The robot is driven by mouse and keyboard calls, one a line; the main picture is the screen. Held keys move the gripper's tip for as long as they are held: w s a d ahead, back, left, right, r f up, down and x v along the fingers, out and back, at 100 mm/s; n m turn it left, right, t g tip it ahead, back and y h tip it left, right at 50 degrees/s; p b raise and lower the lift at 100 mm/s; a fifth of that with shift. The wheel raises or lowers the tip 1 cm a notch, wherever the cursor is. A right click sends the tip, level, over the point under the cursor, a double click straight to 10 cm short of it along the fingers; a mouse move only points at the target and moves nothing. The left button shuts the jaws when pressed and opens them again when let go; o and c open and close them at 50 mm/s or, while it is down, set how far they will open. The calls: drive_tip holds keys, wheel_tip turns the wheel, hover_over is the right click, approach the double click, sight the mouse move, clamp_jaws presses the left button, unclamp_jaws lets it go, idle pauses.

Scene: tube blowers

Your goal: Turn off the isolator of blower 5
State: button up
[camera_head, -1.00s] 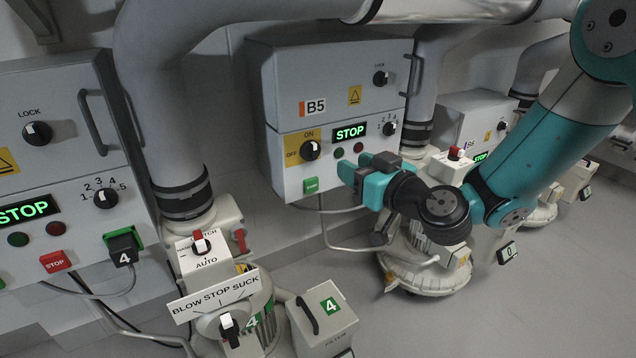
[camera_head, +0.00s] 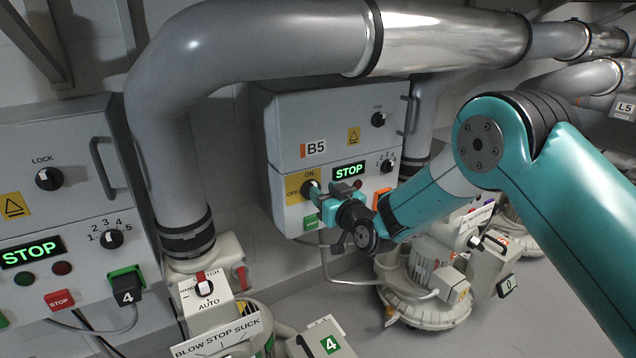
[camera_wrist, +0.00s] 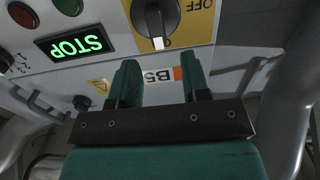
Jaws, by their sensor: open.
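The blower 5 cabinet, marked B5 (camera_head: 315,147), stands in the middle of the head view. Its isolator is a dark round knob (camera_head: 309,189) on a yellow ON/OFF plate (camera_head: 293,186). My gripper (camera_head: 318,199) is in front of the knob's lower right and partly covers it. In the wrist view, which is upside down, the knob (camera_wrist: 157,18) lies beyond the fingertips. Its white mark points towards the ON side. My gripper (camera_wrist: 159,72) is open and empty, its two green fingers apart; they do not appear to be around the knob.
The green-lit STOP display (camera_head: 349,170), a selector knob (camera_head: 387,166) and a green button (camera_head: 311,222) are close to the isolator. A large grey pipe (camera_head: 178,150) rises left of the cabinet. The blower 4 panel (camera_head: 60,185) is farther left.

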sight(316, 184)
drive_tip(key=shift+x, duration=2)
clamp_jaws()
